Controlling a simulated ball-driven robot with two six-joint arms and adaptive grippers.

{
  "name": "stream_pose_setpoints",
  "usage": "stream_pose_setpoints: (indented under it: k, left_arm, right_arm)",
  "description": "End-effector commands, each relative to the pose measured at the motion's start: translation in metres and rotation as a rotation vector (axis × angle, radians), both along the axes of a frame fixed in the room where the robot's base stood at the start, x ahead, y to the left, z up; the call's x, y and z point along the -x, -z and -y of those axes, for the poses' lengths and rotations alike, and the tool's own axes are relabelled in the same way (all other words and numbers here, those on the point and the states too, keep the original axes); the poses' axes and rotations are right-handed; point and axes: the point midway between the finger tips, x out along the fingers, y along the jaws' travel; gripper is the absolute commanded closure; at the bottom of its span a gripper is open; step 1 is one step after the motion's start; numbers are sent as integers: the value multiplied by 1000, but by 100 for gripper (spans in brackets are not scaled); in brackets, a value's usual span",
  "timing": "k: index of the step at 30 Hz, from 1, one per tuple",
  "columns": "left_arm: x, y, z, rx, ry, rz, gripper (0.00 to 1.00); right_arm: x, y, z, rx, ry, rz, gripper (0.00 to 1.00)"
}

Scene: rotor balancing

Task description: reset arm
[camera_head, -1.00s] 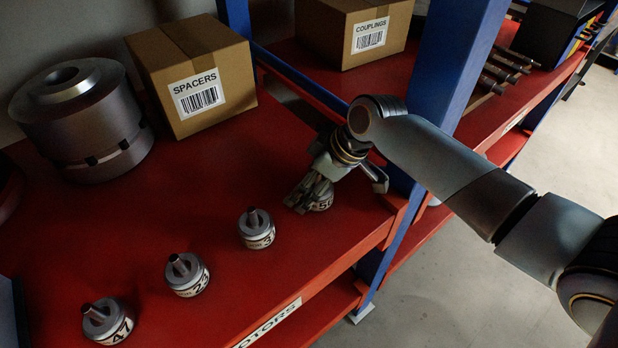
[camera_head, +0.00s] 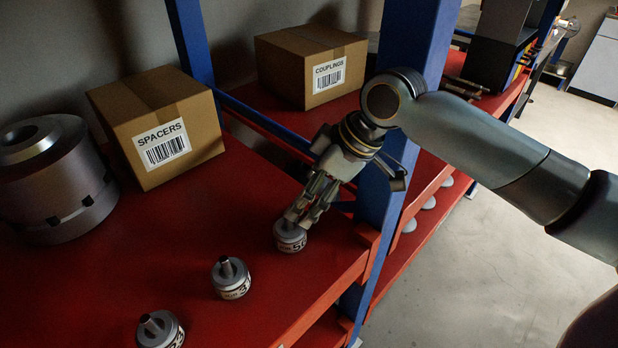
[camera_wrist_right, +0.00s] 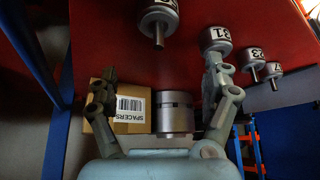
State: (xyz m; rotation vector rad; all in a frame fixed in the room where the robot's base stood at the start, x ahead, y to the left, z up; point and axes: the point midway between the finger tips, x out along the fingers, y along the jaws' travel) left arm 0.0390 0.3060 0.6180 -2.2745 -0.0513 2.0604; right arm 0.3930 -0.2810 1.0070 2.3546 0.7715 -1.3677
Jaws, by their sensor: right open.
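My right gripper (camera_head: 308,205) is above the red shelf, its fingers pointing down toward a small grey rotor weight (camera_head: 290,240) whose label starts with 5. In the right wrist view my right gripper (camera_wrist_right: 160,85) has its fingers spread with nothing held between them. That weight (camera_wrist_right: 160,18) shows there beyond the fingertips, its stem pointing toward the gripper. In the head view the fingertips overlap the weight's top, so I cannot tell the exact gap there. My left gripper is not in view.
More stemmed weights stand in a row, one (camera_head: 231,280) beside the first and another (camera_head: 160,332) nearer. A SPACERS box (camera_head: 150,110), a COUPLINGS box (camera_head: 310,65) and a large metal cylinder (camera_head: 62,195) stand behind. A blue post (camera_head: 410,50) rises beside my right arm.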

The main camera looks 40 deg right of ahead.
Motion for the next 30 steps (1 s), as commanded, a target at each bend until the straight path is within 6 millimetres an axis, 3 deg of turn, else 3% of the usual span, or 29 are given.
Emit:
stream_pose_setpoints:
  k: [13,21,30]
  left_arm:
    - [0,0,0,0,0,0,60]
    - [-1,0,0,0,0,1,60]
    - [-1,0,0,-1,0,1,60]
  right_arm:
    - [6,2,-3,3,11,-9,17]
    - [77,-1,-23,73,200,-93,17]
    - [145,-28,-16,148,496,-151,17]
